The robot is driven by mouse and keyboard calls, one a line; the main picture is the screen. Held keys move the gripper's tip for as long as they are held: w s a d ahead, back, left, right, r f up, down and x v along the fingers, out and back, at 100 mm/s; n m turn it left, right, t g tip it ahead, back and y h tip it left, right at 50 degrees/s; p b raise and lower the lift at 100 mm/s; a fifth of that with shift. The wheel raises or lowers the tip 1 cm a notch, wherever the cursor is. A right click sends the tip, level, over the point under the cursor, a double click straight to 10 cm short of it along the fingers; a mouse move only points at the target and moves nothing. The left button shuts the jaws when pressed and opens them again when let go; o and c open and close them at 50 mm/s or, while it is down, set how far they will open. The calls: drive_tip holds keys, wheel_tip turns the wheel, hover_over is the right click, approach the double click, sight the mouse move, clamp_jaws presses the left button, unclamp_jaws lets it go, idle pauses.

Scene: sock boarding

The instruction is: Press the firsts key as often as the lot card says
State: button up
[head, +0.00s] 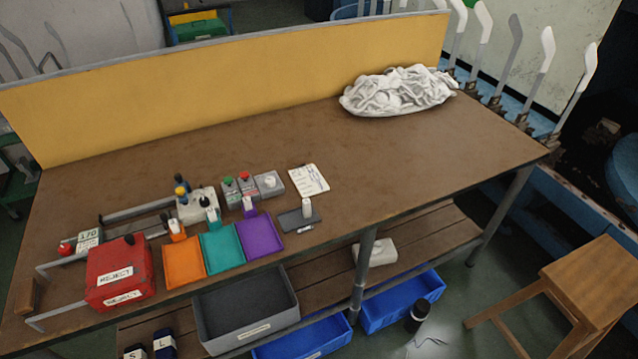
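Two small grey key boxes stand side by side near the middle of the table's front half. One has a green key (228,180) on top, the other a red key (244,175). Their labels are too small to read, so I cannot tell which is the firsts key. A white card (309,179) with writing lies flat to their right; it may be the lot card, but its text is unreadable here. My gripper is not in view.
A grey box with a white knob (270,183) stands between keys and card. Orange (184,263), teal (221,247) and purple (259,236) trays lie in front. A red REJECT box (120,272) is left. White cloth (398,91) is heaped back right.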

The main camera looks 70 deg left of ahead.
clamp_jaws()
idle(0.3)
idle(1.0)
